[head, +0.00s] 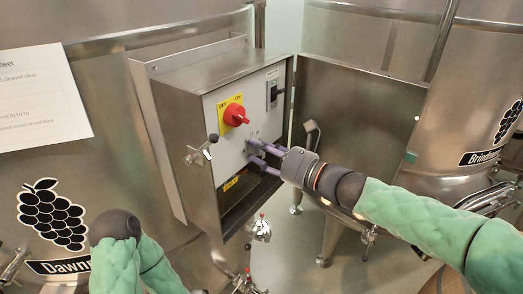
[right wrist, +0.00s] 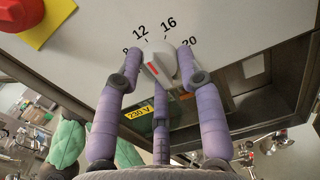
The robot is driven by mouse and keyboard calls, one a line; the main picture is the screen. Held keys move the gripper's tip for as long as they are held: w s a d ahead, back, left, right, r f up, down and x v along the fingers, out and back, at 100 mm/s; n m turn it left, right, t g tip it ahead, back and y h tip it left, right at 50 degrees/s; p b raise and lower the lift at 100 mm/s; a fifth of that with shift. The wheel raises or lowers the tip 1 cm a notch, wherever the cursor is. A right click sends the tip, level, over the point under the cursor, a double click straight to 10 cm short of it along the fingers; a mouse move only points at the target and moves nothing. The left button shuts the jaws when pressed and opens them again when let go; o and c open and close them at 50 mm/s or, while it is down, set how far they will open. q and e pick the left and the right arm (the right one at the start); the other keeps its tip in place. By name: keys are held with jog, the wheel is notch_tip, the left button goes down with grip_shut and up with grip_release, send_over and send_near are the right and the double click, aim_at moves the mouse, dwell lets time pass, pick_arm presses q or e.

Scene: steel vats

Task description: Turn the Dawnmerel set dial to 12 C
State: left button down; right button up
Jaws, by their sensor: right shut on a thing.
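The set dial is a pale knob with a red mark (right wrist: 156,68), in the right wrist view on a panel printed 12, 16 and 20, with a partly hidden number at left. The red mark lies on the knob's left side, toward the 8–12 side; I cannot read its exact setting. My right gripper (head: 252,149) is shut on the knob, its purple fingers (right wrist: 155,80) on both sides. In the head view the fingers hide most of the dial on the control box (head: 222,100). The Dawnmerel vat (head: 105,90) stands at left, its label partly cut off. My left gripper is out of view.
A red rotary switch on yellow (head: 235,115) sits above the dial. A small latch handle (head: 202,150) sticks out on the box's left. Valves hang below.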

jog(key=shift+f, duration=0.45)
jog(key=o, duration=1.1)
jog(key=shift+w+r, duration=0.1)
jog(key=shift+w, duration=0.05)
jog(key=shift+d+r, duration=0.1)
jog(key=shift+s+d, duration=0.15)
jog(key=shift+s, duration=0.05)
jog(key=v, duration=1.1)
jog(key=shift+d, duration=0.25)
